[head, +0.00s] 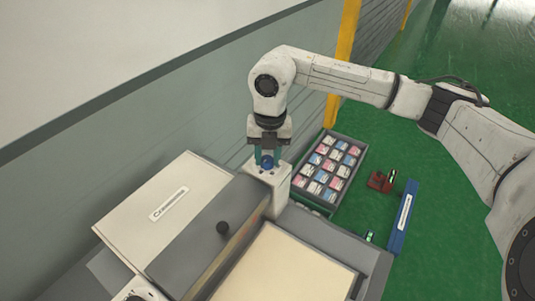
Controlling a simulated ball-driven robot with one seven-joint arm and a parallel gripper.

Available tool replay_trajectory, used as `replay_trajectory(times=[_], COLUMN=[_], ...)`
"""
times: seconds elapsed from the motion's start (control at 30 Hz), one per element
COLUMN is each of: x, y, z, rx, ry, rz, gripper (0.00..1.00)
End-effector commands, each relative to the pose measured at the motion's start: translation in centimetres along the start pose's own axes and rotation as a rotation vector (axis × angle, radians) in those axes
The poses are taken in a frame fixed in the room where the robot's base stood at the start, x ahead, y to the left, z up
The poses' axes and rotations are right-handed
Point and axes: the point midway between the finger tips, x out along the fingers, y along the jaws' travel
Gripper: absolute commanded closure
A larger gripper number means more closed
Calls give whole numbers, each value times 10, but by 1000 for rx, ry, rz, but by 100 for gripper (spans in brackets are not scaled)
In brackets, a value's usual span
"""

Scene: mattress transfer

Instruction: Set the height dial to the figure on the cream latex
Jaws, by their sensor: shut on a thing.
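My gripper (267,160) points down with its teal fingers shut on a blue knob (267,163) on top of a white post (274,186). Whether this knob is the height dial cannot be told, and no scale can be read on it. A cream slab with a white label (130,218) lies at the left; its print is too small to read. A second cream slab (285,272) lies at the bottom middle, with no label showing.
A grey crate of small coloured packets (345,191) stands on the green floor behind. A red object (379,181) and a blue bar (403,218) are right of it. A yellow pillar (345,50) rises behind.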

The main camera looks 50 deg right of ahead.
Motion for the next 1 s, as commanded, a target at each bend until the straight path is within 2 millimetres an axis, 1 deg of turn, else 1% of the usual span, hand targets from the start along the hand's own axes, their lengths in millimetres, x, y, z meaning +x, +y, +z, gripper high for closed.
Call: replay_trajectory(times=[0.03,0.17,0.2,0.37,0.57,0.77,1.0], x=[0,0,0,0,3,6,6], y=[0,0,0,0,0,0,0], z=[0,0,0,0,1,1,1], rx=[0,0,0,-10,-73,-210,-432], ry=[0,0,0,-1,1,6,14], rz=[0,0,0,0,-1,-2,-1], gripper=[82,94,96,96,96,96,96])
